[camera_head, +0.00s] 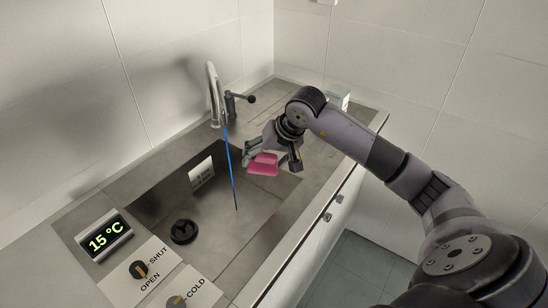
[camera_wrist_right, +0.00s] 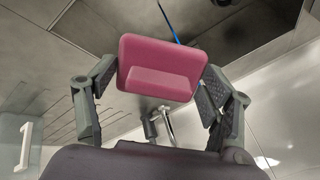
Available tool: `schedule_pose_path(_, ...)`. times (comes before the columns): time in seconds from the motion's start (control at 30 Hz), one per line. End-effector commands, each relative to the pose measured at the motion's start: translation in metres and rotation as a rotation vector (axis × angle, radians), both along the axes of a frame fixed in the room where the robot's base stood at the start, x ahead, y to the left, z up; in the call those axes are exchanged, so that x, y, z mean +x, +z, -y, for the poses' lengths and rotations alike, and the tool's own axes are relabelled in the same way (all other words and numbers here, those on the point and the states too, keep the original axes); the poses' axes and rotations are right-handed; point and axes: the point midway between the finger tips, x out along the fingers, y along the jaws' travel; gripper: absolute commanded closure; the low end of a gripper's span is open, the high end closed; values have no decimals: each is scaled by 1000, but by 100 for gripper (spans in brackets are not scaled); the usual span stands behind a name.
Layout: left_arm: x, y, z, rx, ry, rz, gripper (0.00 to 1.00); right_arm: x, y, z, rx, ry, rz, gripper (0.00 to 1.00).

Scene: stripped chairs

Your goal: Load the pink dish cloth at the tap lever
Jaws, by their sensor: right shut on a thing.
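The pink dish cloth (camera_head: 263,164) is held in my right gripper (camera_head: 271,158), over the right part of the sink. In the right wrist view the cloth (camera_wrist_right: 160,66) sits between the two fingers of my right gripper (camera_wrist_right: 158,82), which are shut on it. The tap (camera_head: 214,95) stands at the back edge of the sink, with its dark lever (camera_head: 240,98) pointing right. The lever is above and left of my right gripper in the head view, apart from the cloth. A thin blue stream (camera_head: 231,170) runs from the spout into the sink. My left gripper is not in view.
The sink basin (camera_head: 215,215) has a dark round drain piece (camera_head: 184,231) and a white label (camera_head: 201,172) on its wall. Knobs marked SHUT/OPEN (camera_head: 139,269) and COLD (camera_head: 176,302) are at the front left. Walls stand behind the counter.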

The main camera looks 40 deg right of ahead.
Motion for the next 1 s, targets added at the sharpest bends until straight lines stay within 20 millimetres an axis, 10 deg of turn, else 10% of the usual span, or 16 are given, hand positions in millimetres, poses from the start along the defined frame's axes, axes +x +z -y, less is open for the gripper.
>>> schedule_pose_path(1.0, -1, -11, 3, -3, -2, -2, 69, 76, -16, -25, -1, 2, -1, 48)
